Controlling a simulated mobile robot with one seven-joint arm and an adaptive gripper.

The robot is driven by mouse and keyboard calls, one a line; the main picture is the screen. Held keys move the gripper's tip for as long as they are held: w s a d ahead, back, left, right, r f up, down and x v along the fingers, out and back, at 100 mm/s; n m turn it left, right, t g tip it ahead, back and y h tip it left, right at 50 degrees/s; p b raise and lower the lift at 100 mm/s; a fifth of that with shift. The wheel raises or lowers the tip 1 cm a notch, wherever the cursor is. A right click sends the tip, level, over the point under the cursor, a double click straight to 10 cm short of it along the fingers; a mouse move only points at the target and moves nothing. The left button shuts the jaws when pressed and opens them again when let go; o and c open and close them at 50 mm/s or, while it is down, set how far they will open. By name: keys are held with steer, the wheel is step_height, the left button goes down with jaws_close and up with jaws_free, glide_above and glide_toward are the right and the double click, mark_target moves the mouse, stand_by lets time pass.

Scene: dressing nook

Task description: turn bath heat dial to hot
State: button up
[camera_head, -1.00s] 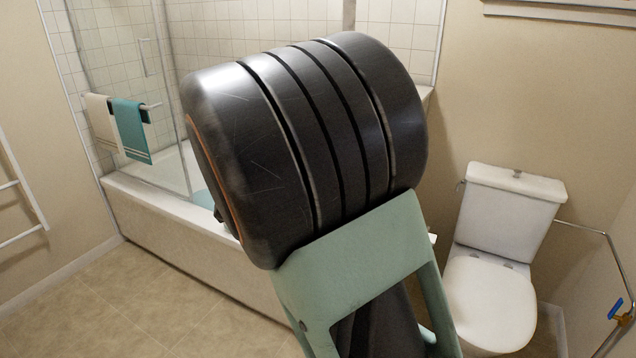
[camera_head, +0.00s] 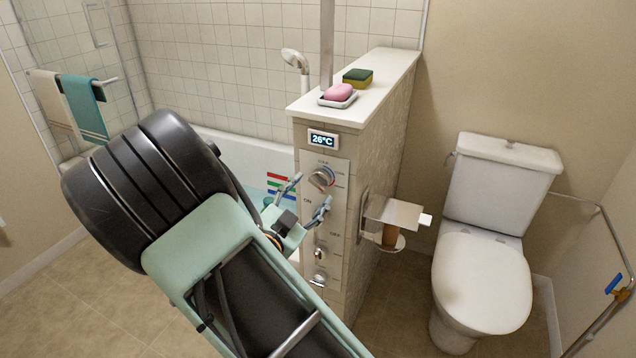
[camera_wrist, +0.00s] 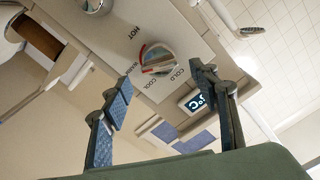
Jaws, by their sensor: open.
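The bath heat dial (camera_head: 322,178) is a round silver knob with a red and blue ring, high on the panel at the end of the tiled half wall. In the wrist view the dial (camera_wrist: 158,60) has HOT, WARM, COOL and COLD printed around it. I cannot tell exactly which mark its pointer is on. The display (camera_head: 323,140) above it reads 26°C. My gripper (camera_head: 311,192) is open in front of the panel, just below and left of the dial. In the wrist view the dial lies between my spread fingers (camera_wrist: 161,76), with no visible contact.
Other silver controls (camera_head: 319,281) are lower on the panel. A paper holder (camera_head: 396,212) juts from the wall's right side. Pink soap (camera_head: 338,92) and a sponge (camera_head: 357,77) lie on the ledge. The toilet (camera_head: 482,275) stands right, the bathtub (camera_head: 240,152) behind.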

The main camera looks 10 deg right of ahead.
mark_target(317, 185)
steer(key=x, duration=0.5)
steer(key=c, duration=1.2)
steer(key=shift+f+b, duration=0.15)
steer(key=shift+b, duration=0.25)
